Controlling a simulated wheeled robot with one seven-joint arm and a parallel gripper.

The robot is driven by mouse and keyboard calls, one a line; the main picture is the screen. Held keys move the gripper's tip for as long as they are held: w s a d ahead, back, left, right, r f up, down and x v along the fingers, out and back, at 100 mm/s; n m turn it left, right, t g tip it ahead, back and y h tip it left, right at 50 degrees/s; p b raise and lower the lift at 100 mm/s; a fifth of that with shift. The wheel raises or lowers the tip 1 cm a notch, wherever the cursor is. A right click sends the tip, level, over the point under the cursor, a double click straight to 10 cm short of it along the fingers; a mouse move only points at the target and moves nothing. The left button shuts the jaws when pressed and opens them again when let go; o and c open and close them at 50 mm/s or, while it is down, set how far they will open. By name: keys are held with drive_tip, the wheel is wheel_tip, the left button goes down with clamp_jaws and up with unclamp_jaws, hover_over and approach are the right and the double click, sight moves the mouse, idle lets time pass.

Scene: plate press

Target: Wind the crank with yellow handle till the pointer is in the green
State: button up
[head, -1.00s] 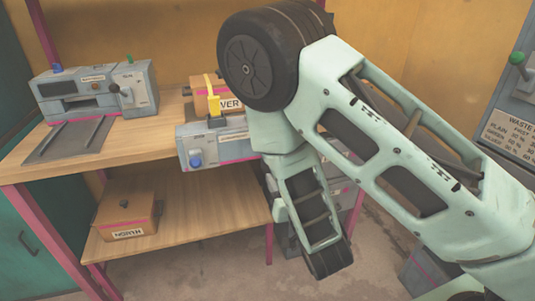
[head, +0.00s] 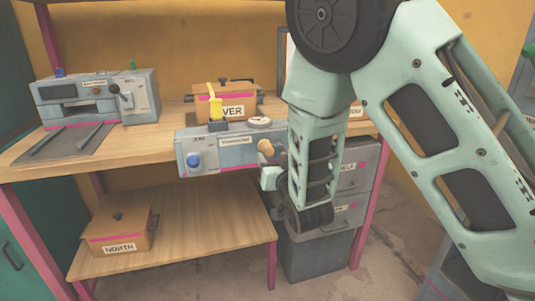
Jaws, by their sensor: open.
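A grey machine (head: 235,157) sits at the front edge of the wooden bench. It carries an upright yellow handle (head: 215,103) on a dark base, a blue knob (head: 194,160) and a tan-yellow knob (head: 265,147) at its right front. I cannot tell which of the two yellowish parts is the crank handle. A round dial (head: 260,122) lies on top; its pointer and any green zone are too small to read. My gripper (head: 272,172) shows only partly beside my forearm, just below and right of the tan-yellow knob. It is open; its fingertips are mostly hidden, and contact cannot be judged.
Another grey machine (head: 97,96) stands at the bench's left, with a dark plate before it. A brown box labelled "VER" (head: 226,101) is behind the near machine. A "NORTH" box (head: 120,235) sits on the lower shelf. Grey drawers (head: 352,185) stand below right. The lower shelf's middle is clear.

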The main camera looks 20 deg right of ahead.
sight(269, 153)
drive_tip(key=w, duration=0.5)
drive_tip(key=shift+w, duration=0.4)
clamp_jaws()
